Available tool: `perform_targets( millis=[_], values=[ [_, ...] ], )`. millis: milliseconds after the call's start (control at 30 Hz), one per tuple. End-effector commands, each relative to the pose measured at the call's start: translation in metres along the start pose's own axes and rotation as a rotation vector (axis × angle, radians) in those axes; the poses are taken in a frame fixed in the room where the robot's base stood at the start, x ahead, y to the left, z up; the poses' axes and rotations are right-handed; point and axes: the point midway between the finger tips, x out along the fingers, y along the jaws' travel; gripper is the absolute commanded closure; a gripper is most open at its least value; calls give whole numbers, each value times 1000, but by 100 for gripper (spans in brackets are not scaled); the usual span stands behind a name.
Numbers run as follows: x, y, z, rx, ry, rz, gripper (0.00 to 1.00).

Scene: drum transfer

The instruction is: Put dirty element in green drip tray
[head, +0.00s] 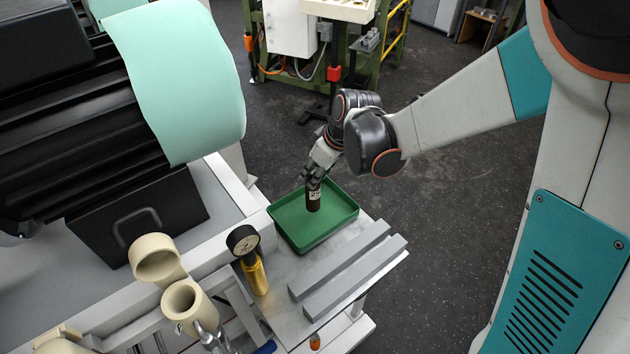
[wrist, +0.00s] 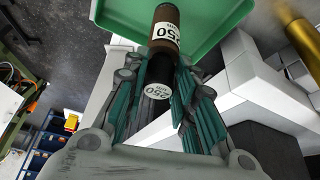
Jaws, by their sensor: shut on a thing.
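The dirty element (head: 314,201) is a dark brown cylinder with a white label. In the head view it is upright over the floor of the green drip tray (head: 345,226); I cannot tell whether its lower end touches the floor. My gripper (head: 312,180) is above the tray and shut on the element's upper end. In the wrist view the element (wrist: 166,18) lies between the fingers of my gripper (wrist: 160,92), with its black cap and a "250" label showing. The tray (wrist: 118,18) shows beyond it. The fingers hide part of the element.
The tray sits on a metal side table with two grey bars (head: 345,270) in front of it. A pressure gauge on a yellow body (head: 255,276) stands to the left. An open cream housing (head: 183,300) is at lower left. Dark floor lies right of the table.

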Motion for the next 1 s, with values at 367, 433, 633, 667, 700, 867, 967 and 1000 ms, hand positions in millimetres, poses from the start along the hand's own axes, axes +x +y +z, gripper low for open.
perform_targets(
  millis=[367,433,633,667,700,867,967,1000],
  values=[
    [34,0,14,0,0,0,100],
    [33,0,14,0,0,0,100],
    [36,0,15,0,0,0,100],
    [36,0,15,0,0,0,73],
    [36,0,15,0,0,0,64],
    [35,0,15,0,0,0,55],
    [35,0,15,0,0,0,55],
    [35,0,15,0,0,0,55]
  ],
)
